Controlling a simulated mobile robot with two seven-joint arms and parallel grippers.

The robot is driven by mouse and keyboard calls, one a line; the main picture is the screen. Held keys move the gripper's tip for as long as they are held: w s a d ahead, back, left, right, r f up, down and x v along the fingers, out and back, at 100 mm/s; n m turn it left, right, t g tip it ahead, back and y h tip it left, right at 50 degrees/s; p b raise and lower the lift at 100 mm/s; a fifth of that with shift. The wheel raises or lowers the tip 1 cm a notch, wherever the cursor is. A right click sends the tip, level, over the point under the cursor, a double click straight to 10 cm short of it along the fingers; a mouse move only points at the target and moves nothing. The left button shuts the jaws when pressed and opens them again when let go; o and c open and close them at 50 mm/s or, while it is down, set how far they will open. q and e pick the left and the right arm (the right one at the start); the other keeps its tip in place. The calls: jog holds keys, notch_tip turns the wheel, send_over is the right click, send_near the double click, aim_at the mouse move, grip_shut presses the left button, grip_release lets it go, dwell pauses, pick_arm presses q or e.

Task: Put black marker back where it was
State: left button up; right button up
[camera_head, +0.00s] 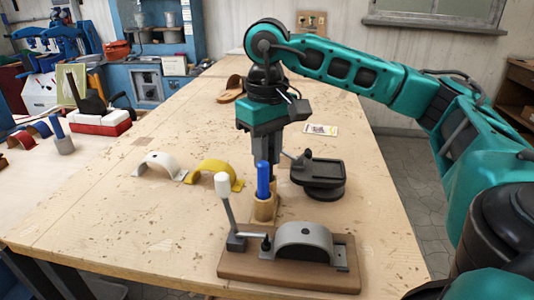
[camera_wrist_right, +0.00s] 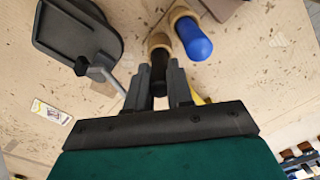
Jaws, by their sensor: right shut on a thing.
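My right gripper (camera_head: 267,162) points down over the table, just behind the blue marker (camera_head: 263,180). In the wrist view the right gripper (camera_wrist_right: 160,72) is shut on the black marker (camera_wrist_right: 159,80). The far end of the black marker meets a round tan wooden holder (camera_wrist_right: 159,40); I cannot tell how deep it sits. The blue marker (camera_wrist_right: 194,42) stands beside it in a second wooden holder (camera_head: 264,208). In the head view the black marker is hidden behind the blue one and the fingers. My left gripper is not in view.
A wooden board with a grey clamp (camera_head: 303,240) and white-tipped lever (camera_head: 222,186) stands in front. A black round-based stand (camera_head: 320,173) is close on the right. White (camera_head: 160,163) and yellow (camera_head: 215,173) arched straps lie left. A sandal (camera_head: 232,90) and card (camera_head: 320,129) lie further back.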

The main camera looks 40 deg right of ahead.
jog(key=shift+f, duration=0.2)
jog(key=o, duration=0.8)
jog(key=shift+r, duration=0.1)
jog(key=shift+r, duration=0.15)
notch_tip(320, 180, up, 6)
jog(key=shift+r+p, duration=0.15)
jog(key=shift+p, duration=0.3)
notch_tip(320, 180, up, 5)
jog(key=p, duration=0.3)
jog(key=shift+f, duration=0.2)
jog(key=shift+r+p, duration=0.35)
jog(key=shift+r, duration=0.2)
